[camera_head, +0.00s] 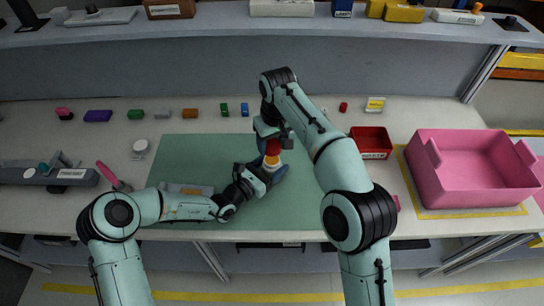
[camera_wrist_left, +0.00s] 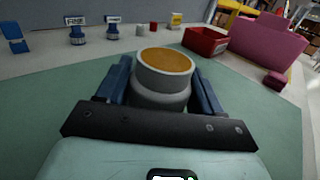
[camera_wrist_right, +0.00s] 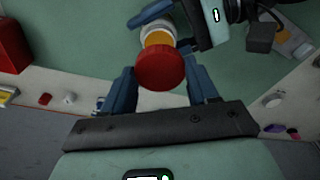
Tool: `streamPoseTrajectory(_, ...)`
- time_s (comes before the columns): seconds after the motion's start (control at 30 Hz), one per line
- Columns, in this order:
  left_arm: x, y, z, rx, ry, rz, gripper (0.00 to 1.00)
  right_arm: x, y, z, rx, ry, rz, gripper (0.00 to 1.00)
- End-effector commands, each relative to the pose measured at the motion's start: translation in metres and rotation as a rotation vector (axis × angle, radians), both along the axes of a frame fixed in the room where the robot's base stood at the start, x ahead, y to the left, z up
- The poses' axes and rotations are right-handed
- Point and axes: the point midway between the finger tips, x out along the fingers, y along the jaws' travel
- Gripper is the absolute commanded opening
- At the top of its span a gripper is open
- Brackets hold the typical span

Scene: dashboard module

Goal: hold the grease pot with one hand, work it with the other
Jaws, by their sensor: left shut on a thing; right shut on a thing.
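The grease pot (camera_wrist_left: 163,92) is a pale grey cup with an orange top face, upright between the fingers of my left gripper (camera_wrist_left: 163,85). In the head view the left gripper (camera_head: 271,172) holds it above the green mat (camera_head: 185,150). My right gripper (camera_wrist_right: 160,92) is shut on a round red lid (camera_wrist_right: 160,70), which also shows in the head view (camera_head: 273,147). The lid is above the pot; in the left wrist view the orange top is uncovered. The right gripper hides part of the lid in the head view.
A red bin (camera_head: 371,154) and a large pink tote (camera_head: 472,191) stand to the right. Several small coloured parts line the back of the table. A grey fixture (camera_head: 48,176) and a pink-handled tool (camera_head: 110,177) lie at the left. Both arms crowd the mat.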

Motion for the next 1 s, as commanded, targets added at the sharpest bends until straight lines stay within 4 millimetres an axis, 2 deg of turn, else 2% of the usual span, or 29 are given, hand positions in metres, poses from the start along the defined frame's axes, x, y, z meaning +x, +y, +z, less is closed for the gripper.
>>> streamPoseTrajectory(0.1, 0.0, 0.0, 0.0, 0.0, 0.0, 0.0, 0.12, -0.001, -0.001, -0.019, -0.001, 0.003, -0.001, 0.26)
streamPoseTrajectory(0.23, 0.0, 0.0, 0.0, 0.0, 0.0, 0.0, 0.12, -0.001, -0.001, -0.03, 0.001, 0.0, 0.0, 0.26)
streamPoseTrajectory(0.77, 0.0, 0.0, 0.0, 0.0, 0.0, 0.0, 0.12, -0.001, 0.0, -0.032, 0.0, -0.001, 0.0, 0.26)
streamPoseTrajectory(1.0, 0.0, 0.0, 0.0, 0.001, -0.001, 0.0, 0.12, -0.001, -0.001, -0.043, 0.0, 0.001, 0.0, 0.26)
